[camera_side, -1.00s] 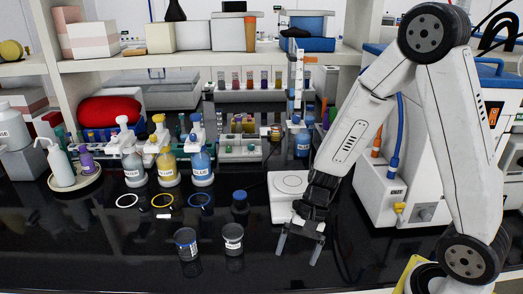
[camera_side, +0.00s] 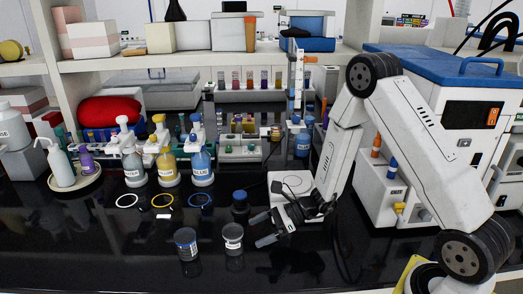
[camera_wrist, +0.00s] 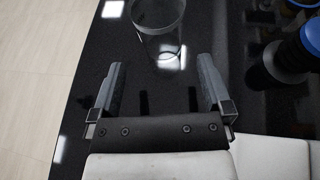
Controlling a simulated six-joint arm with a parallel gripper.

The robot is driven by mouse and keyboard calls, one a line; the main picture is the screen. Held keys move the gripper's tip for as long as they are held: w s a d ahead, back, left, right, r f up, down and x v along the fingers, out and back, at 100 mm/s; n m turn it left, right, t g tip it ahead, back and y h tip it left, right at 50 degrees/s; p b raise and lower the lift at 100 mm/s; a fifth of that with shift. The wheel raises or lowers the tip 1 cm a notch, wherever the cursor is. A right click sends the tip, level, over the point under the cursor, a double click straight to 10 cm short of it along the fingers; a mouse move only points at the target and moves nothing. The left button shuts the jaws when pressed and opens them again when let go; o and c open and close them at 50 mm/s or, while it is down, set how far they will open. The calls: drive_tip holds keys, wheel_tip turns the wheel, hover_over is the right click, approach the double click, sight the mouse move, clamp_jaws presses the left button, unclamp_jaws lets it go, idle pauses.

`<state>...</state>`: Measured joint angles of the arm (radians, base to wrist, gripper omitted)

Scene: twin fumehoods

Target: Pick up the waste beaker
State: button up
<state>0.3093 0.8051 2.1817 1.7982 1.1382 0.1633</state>
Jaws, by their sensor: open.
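Two small labelled beakers stand upright on the black bench in the side view: a clear beaker (camera_side: 232,240) and a darker one (camera_side: 186,244) to its left. I cannot read which is labelled waste. My gripper (camera_side: 262,230) is low over the bench, pointing left, with its fingers open and empty just right of the clear beaker. In the wrist view, a clear glass beaker (camera_wrist: 160,40) stands just beyond my open gripper (camera_wrist: 160,80), roughly centred between the fingers and apart from them.
A blue-capped jar (camera_side: 240,203) stands behind the clear beaker; a blue-topped dark container (camera_wrist: 290,60) shows at right in the wrist view. A white scale (camera_side: 288,183) sits behind my gripper. Wash bottles (camera_side: 201,165) stand farther back. The bench's front edge is close.

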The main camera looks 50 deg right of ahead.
sight(233, 242)
drive_tip(key=shift+x, duration=1.3)
drive_tip(key=shift+x, duration=2.65)
drive_tip(key=shift+d, duration=0.1)
drive_tip(key=shift+r, duration=0.1)
drive_tip(key=c, duration=1.1)
drive_tip(key=shift+c, duration=0.2)
drive_tip(key=shift+r, duration=0.1)
wheel_tip(233, 242, up, 10)
